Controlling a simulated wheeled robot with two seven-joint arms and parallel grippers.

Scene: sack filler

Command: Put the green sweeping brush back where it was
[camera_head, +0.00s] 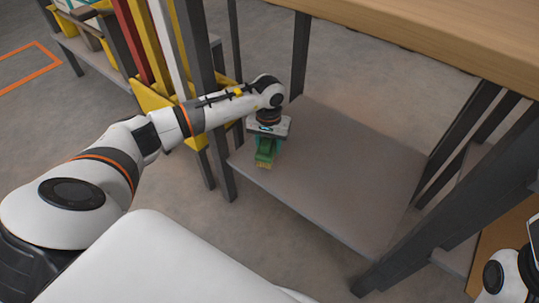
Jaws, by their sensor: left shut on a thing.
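The green sweeping brush (265,154) is small in the camera_head view, with a green body and pale yellowish bristles at its lower end. My left gripper (265,142) is shut on it, and the fingers are partly hidden by the gripper body and the brush. The gripper points down over the left front part of the grey lower shelf (340,185) under the wooden-topped bench. I cannot tell whether the brush touches the shelf. My right gripper is out of view; only part of my right arm shows at the bottom right.
The wooden bench top (440,35) overhangs the shelf. Dark posts (205,60) stand at the left and right. A yellow rack (160,95) with red, yellow and white upright pieces is beside the left post. The rest of the lower shelf is clear.

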